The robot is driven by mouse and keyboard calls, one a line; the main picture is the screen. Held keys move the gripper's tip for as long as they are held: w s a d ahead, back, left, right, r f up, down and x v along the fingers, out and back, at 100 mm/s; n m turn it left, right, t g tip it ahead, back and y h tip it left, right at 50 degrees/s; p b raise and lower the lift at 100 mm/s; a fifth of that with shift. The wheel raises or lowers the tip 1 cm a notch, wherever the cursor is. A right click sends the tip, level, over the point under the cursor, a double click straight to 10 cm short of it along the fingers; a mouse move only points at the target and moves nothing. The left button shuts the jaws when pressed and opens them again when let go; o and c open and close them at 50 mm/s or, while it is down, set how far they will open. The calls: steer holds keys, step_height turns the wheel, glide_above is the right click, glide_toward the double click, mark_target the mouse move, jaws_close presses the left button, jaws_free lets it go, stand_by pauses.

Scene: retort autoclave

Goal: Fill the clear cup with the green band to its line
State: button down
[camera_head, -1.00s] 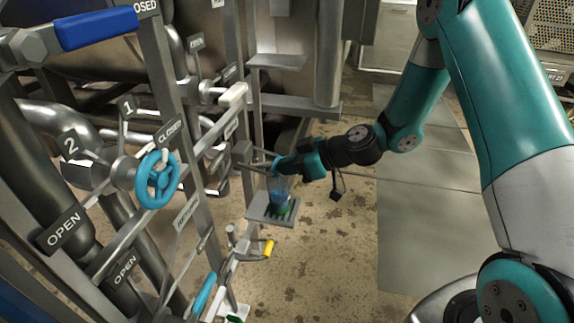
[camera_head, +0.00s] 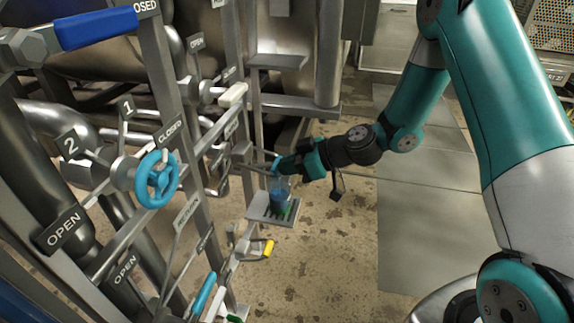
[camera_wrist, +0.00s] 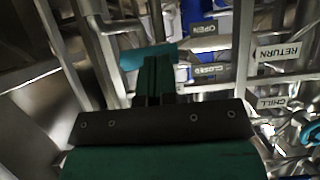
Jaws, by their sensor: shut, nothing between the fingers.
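The clear cup (camera_head: 281,194) stands upright on a slotted grey shelf (camera_head: 259,214) in the head view. Blue liquid shows in it, and a little green shows near its base. Its fill line is too small to make out. A small blue tap handle (camera_head: 276,163) is above the cup, at the end of a thin pipe. My gripper (camera_head: 281,164) is shut at this handle, with nothing held between its fingers. In the wrist view my shut gripper (camera_wrist: 157,78) points forward. The cup cannot be made out there.
A light blue handwheel (camera_head: 156,179), a yellow-handled valve (camera_head: 268,248) and a blue lever (camera_head: 203,296) sit on the pipe rack at left. Return (camera_wrist: 278,52) and chill (camera_wrist: 278,103) labels show in the wrist view. The floor right of the shelf is clear.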

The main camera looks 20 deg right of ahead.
steer(key=shift+r, duration=0.1)
steer(key=p+v, duration=0.4)
steer(key=v, duration=0.9)
steer(key=shift+w+r, duration=0.15)
